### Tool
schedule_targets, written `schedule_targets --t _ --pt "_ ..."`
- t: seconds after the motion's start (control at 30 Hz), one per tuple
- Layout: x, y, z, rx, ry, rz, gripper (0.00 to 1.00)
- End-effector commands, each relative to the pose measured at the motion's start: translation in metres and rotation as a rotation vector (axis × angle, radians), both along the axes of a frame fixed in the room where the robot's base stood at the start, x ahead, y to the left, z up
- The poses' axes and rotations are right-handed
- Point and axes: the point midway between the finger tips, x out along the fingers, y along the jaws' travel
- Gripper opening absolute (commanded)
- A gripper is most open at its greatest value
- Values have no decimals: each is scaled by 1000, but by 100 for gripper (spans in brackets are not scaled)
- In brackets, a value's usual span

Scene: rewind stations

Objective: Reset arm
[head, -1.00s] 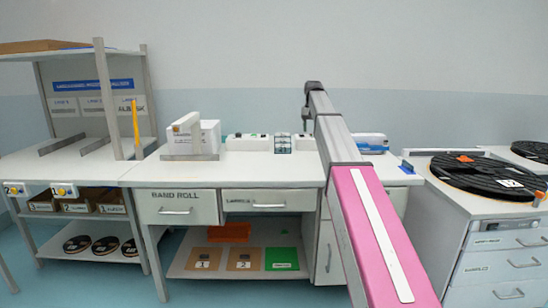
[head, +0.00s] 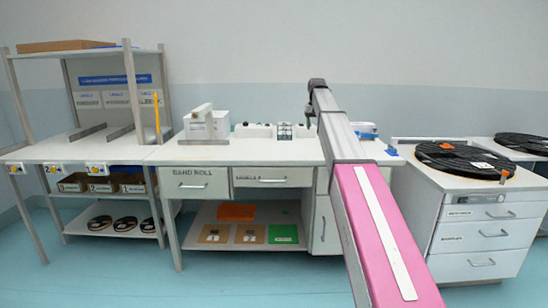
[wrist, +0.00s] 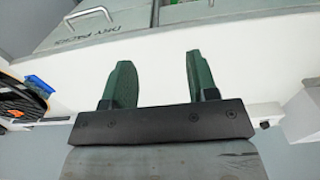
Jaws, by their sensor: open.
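My gripper shows in the wrist view (wrist: 157,82) with its two dark green fingers apart and nothing between them. Behind the fingers lies a pale surface, and beyond it grey drawer-like fronts with handles at the top. In the head view my pink and grey arm stretches forward from the lower right toward the middle workbench (head: 285,155). The arm's dark far end is near the back of that bench. The fingers cannot be made out in the head view.
A shelved bench (head: 75,152) stands left, with reels below. A white box (head: 207,124) and small items sit on the middle bench. A drawer cabinet (head: 480,235) with black reels (head: 465,160) stands right. The floor in front (head: 230,280) is clear.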

Motion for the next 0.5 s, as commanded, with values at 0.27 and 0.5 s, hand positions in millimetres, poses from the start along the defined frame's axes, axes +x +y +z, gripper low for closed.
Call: schedule_targets --t 0.27,0.5 --pt "-14 0 -32 0 2 0 53" --pt "-35 0 -76 0 1 0 53"
